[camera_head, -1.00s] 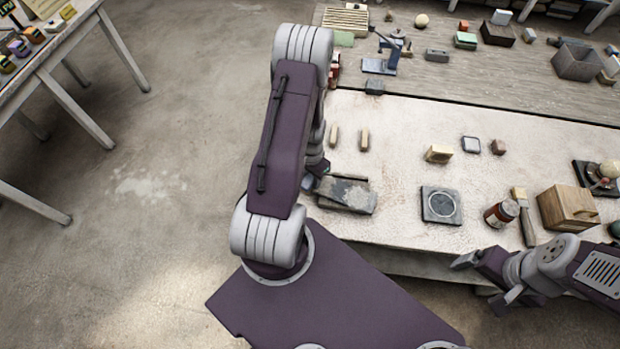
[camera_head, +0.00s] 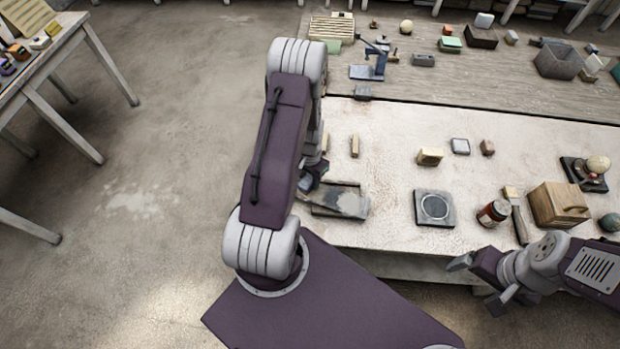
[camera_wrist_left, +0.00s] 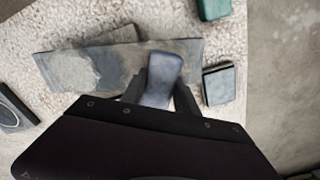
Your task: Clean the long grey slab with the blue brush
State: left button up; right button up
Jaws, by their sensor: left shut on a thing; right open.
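The long grey slab (camera_head: 348,203) lies on the pale worktop near its front left corner, partly hidden by my left arm. A whitish patch (camera_wrist_left: 68,72) covers part of it in the left wrist view, where the slab (camera_wrist_left: 188,50) spans the upper middle. My left gripper (camera_head: 310,180) is over the slab's left end, its fingers mostly hidden in the head view. In the left wrist view it is shut on the blue brush (camera_wrist_left: 162,75), which overlaps the slab; contact cannot be told. My right gripper (camera_head: 474,280) is open and empty off the worktop's front edge.
A square plate with a ring (camera_head: 434,208), a jar (camera_head: 493,213), a wood-handled brush (camera_head: 517,215) and a wooden box (camera_head: 558,204) stand to the right. A dark small box (camera_wrist_left: 219,84) and a green block (camera_wrist_left: 213,8) are near the left gripper.

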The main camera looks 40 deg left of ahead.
pick_arm(q)
jog(key=shift+s, duration=2)
jog(key=shift+w, duration=2.3)
jog(key=shift+s+r+p, duration=0.8)
jog(key=shift+s, duration=0.35)
jog(key=shift+f, duration=0.1)
jog(key=shift+f+b, duration=0.65)
jog(key=shift+f, duration=0.05)
jog(key=shift+s, duration=0.1)
